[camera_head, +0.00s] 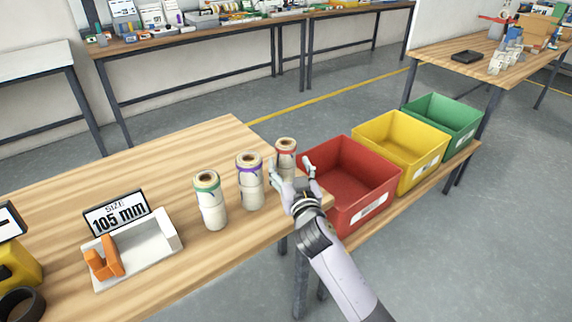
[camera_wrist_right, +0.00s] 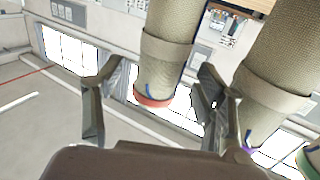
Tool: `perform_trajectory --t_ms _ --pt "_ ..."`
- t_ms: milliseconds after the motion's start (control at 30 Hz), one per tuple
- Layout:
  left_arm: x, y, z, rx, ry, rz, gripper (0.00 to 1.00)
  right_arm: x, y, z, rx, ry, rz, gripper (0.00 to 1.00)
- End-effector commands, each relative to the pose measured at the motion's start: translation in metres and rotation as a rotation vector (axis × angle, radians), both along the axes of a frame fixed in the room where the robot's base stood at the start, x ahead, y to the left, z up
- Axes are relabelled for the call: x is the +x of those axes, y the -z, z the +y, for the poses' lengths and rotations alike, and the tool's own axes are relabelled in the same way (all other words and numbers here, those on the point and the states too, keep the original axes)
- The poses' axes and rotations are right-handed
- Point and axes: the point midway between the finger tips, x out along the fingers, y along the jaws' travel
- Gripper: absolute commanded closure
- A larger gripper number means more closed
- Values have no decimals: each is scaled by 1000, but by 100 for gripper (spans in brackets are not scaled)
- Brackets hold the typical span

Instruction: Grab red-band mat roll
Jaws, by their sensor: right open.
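The red-band mat roll (camera_head: 286,147) stands upright at the table's right end. It is a beige mesh roll with a red band near its top. My right gripper (camera_head: 290,168) is open in front of it, one finger towards each side, hiding its lower part. In the right wrist view, which looks upside down, the red-band roll (camera_wrist_right: 166,62) shows between my open fingers (camera_wrist_right: 152,108). I cannot tell whether a finger touches it. My left gripper is not in view.
The purple-band roll (camera_head: 250,185) stands close to the left of my right gripper, with the green-band roll (camera_head: 210,204) beyond it. A red bin (camera_head: 371,178) is close on the right, then yellow (camera_head: 408,150) and green (camera_head: 450,120) bins. A white tray with an orange tool stands left.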

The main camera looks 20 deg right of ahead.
Motion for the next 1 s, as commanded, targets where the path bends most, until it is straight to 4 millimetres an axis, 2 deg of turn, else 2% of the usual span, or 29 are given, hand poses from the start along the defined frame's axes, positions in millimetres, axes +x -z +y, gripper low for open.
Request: perform_trajectory --t_ms 100,233,533,1000 --pt "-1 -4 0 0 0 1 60 20 -1 -1 -3 1 -1 36" --pt "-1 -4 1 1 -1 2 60 34 0 -2 -2 0 0 36" --pt "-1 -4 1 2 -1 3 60 38 1 -2 0 -1 0 36" --pt "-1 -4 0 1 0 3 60 38 1 -2 0 0 0 68"
